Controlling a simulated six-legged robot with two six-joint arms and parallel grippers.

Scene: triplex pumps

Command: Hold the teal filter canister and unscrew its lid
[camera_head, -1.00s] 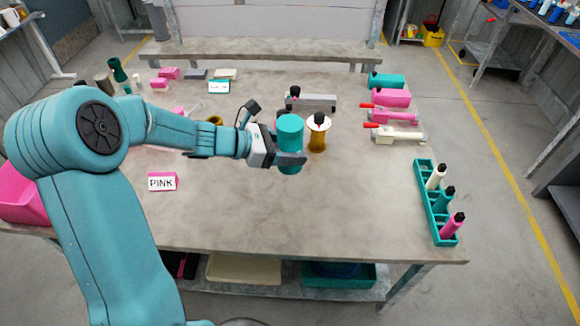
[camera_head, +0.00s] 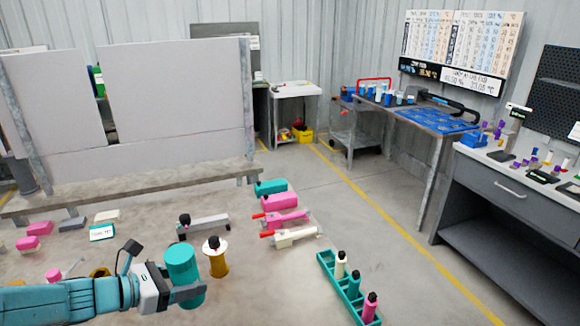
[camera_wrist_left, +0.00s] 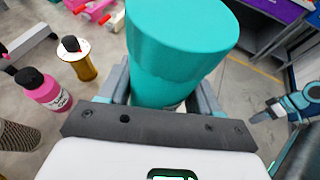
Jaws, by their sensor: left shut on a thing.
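The teal filter canister (camera_head: 182,262) is upright in my left gripper (camera_head: 190,291), above the bench. In the left wrist view the canister (camera_wrist_left: 165,85) stands between the two fingers, which are shut on its narrower lower part. Its wide teal top (camera_wrist_left: 180,35) rises clear of the fingers, and I take this to be the lid. My right gripper (camera_wrist_left: 265,112) shows small at the right of the left wrist view, apart from the canister; its jaw opening is too small to tell. It is not in the head view.
A white-topped bottle with a gold base (camera_head: 217,258) stands just right of the canister. A teal rack (camera_head: 340,285) with several bottles is farther right. A teal-edged label (camera_head: 102,232) stands at left.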

